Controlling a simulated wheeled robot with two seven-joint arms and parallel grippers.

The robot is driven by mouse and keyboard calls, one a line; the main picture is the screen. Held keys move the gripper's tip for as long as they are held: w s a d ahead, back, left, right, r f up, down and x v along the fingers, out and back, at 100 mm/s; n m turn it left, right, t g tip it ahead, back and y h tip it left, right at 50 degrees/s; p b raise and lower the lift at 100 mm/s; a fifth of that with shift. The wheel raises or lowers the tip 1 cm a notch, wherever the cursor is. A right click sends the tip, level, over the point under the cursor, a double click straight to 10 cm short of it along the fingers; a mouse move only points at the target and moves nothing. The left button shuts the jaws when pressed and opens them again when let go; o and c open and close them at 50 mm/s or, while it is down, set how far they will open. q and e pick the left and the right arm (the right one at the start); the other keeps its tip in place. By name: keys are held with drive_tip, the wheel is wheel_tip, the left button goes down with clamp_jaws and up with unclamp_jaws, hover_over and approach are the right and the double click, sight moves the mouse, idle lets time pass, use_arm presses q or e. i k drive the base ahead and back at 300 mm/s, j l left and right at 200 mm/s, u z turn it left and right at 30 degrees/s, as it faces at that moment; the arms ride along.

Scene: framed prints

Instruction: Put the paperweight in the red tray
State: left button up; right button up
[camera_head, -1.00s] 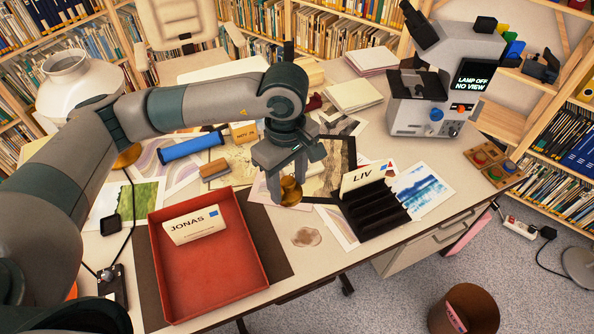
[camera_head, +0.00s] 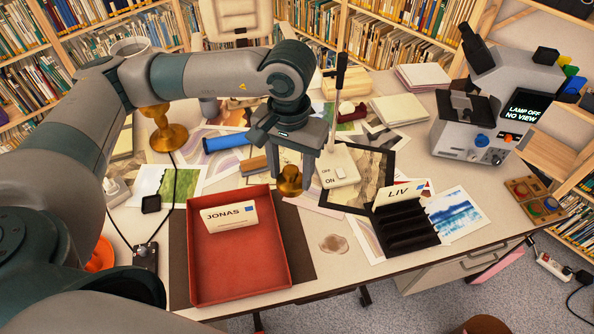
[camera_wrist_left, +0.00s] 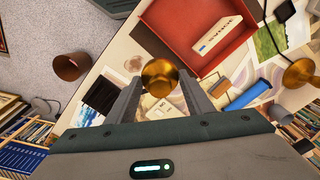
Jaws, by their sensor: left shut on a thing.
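My left gripper (camera_head: 289,178) is shut on a brass paperweight (camera_head: 289,184) with a rounded knob-like shape. It holds it just beyond the back right corner of the red tray (camera_head: 238,270), outside the tray as I see it. The gap under the paperweight is hard to judge. In the left wrist view the paperweight (camera_wrist_left: 159,77) sits between the two fingers, and the red tray (camera_wrist_left: 165,22) lies beside it. A white card reading JONAS (camera_head: 229,217) stands in the tray. The rest of the tray floor is bare. My right gripper is out of view.
A black rack with a LIV card (camera_head: 403,192), a switch box (camera_head: 338,168) and a dark-framed print (camera_head: 372,165) are to the right. A microscope (camera_head: 475,140) stands at the right.

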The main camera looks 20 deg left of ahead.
sight(241, 275)
drive_tip(key=l+u, duration=0.2)
drive_tip(key=u, duration=0.15)
drive_tip(key=k+l+u, duration=0.1)
drive_tip(key=u, duration=0.3)
drive_tip(key=l+u, duration=0.2)
drive_tip(key=u, duration=0.15)
drive_tip(key=k+j, duration=0.05)
